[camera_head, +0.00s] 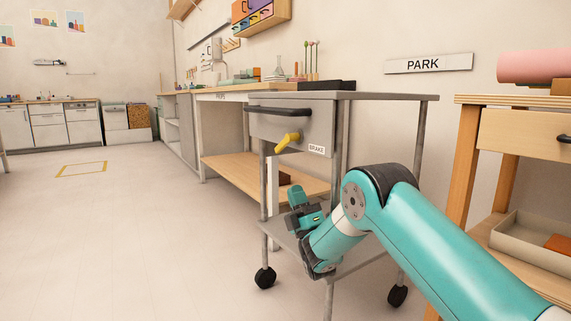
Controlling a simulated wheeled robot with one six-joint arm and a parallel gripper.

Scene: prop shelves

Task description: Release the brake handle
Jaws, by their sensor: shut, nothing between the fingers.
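The yellow brake handle (287,142) sits on the grey front panel of a wheeled cart (398,97), beside a white BRAKE label (317,149). It tilts, with its lower end toward the left. My gripper (298,200) is below the handle and slightly right of it in the picture, apart from it, in front of the cart's lower part. It is shut and empty; its fingertips are small and hard to make out. My teal arm hides part of the cart's lower shelf and legs.
The cart has a dark push bar (278,111) above the handle and black casters (265,277). A wooden table (470,165) with a drawer stands at right. A workbench (215,155) stands behind. A PARK sign (428,64) hangs on the wall. Floor at left is clear, with a yellow outline (82,169).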

